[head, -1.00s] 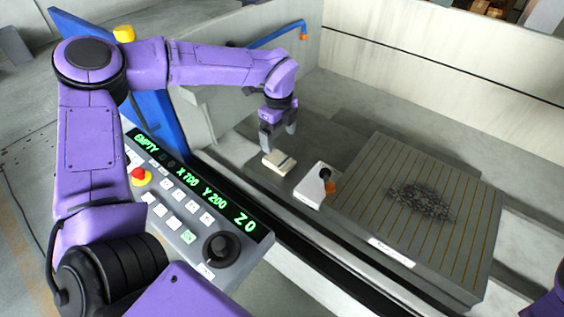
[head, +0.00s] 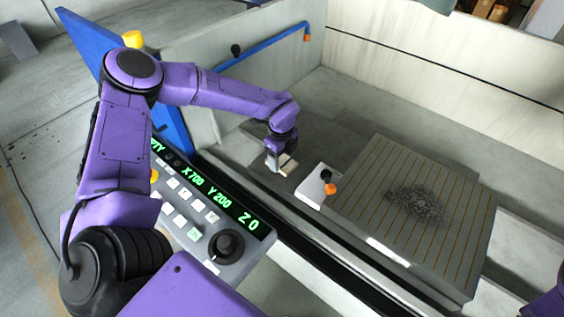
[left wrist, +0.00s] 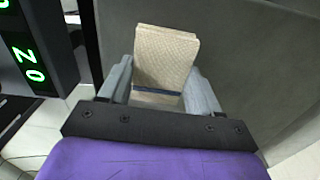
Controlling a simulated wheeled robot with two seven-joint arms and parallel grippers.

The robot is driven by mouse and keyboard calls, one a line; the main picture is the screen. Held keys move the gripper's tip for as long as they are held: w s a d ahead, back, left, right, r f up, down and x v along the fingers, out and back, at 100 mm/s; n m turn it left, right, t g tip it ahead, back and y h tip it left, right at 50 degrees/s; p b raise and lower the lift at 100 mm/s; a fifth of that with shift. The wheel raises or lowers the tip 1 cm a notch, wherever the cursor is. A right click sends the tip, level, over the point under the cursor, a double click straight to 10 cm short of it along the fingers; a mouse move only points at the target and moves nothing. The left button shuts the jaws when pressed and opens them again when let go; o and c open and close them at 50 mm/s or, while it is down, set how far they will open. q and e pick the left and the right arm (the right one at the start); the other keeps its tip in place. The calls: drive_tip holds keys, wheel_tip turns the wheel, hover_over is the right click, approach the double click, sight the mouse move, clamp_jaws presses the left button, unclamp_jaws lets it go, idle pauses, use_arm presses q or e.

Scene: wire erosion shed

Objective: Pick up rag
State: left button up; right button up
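The rag (head: 288,167) is a small folded beige cloth beside the white block-shaped holder in the machine's trough. My left gripper (head: 279,161) is down at it, covering its left part. In the left wrist view, the rag (left wrist: 166,58) stands out between the two grey fingers, with a dark blue band across its lower part. One finger is on each side, very close to its edges. Whether they press on it cannot be told. My right gripper is out of view; only a purple bit of my right arm shows at the lower right.
The white holder (head: 314,188) with an orange nozzle stands just right of the rag. A slotted plate (head: 365,205) with a dark pile of chips lies further right.

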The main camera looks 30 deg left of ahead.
use_arm(q)
drive_tip(key=shift+r, duration=0.55)
drive_tip(key=s+d+r+b, duration=0.2)
drive_tip(key=s+r, duration=0.2)
drive_tip(key=s+d+r+b, duration=0.2)
drive_tip(key=s+d+r, duration=0.1)
drive_tip(key=s+r, duration=0.1)
drive_tip(key=s+d+r+b, duration=0.2)
drive_tip(key=s+r, duration=0.2)
drive_tip(key=shift+d, duration=0.2)
